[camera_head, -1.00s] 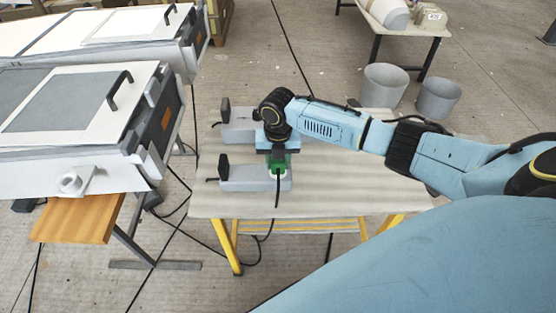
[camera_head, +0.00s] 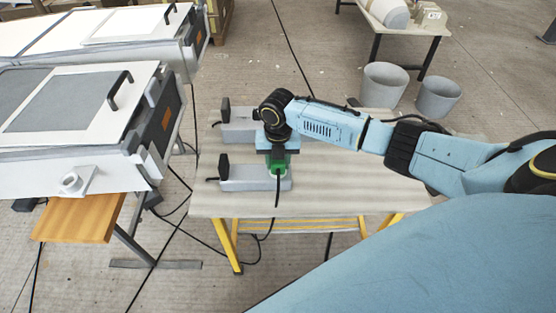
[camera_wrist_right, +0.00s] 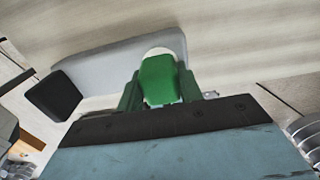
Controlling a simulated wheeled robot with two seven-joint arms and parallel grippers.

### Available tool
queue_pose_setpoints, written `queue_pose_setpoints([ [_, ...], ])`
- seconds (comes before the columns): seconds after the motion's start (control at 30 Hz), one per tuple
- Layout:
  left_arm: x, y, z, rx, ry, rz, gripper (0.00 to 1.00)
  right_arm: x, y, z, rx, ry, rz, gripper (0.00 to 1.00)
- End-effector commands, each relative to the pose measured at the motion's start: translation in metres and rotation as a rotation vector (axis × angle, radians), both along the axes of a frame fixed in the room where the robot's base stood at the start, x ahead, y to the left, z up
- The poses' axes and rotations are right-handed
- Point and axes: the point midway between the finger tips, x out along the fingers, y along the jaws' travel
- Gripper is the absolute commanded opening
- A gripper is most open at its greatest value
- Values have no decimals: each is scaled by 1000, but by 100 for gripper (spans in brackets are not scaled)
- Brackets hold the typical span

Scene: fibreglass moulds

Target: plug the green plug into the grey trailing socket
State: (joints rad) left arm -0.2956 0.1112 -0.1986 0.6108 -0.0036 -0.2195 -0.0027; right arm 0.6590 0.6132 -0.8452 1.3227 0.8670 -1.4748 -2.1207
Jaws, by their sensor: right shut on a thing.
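The green plug (camera_head: 278,166) is held between the fingers of my right gripper (camera_head: 279,155), pointing down at the right end of the near grey trailing socket (camera_head: 245,180). The right wrist view also shows the green plug (camera_wrist_right: 159,79) between the fingers of my right gripper (camera_wrist_right: 160,92), in front of a pale round spot at the end of the grey block (camera_wrist_right: 115,62). A black cable hangs from the plug over the table's front. Whether the plug is seated or just above the socket cannot be told. My left gripper is not in view.
A second grey block (camera_head: 238,132) lies behind, partly hidden by my right arm. Both blocks have a black piece at the left end. The table (camera_head: 340,185) is clear to the right. White moulds (camera_head: 75,150) stand on the left; grey buckets (camera_head: 385,85) stand behind.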

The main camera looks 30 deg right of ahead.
Motion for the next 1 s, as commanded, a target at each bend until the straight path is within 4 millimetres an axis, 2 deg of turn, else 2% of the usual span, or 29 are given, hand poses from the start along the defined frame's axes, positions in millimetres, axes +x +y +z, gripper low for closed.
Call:
queue_pose_setpoints([
  [0.47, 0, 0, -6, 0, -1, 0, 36, 0, 0, -10, 0, 0, 0, 16],
  [0.5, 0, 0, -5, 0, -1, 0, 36, 0, 0, -10, 0, 0, 0, 41],
  [0.67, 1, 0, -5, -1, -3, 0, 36, 0, 0, -10, 0, 0, 0, 61],
  [1.0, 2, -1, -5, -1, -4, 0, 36, 0, 0, -10, 0, 0, 0, 61],
])
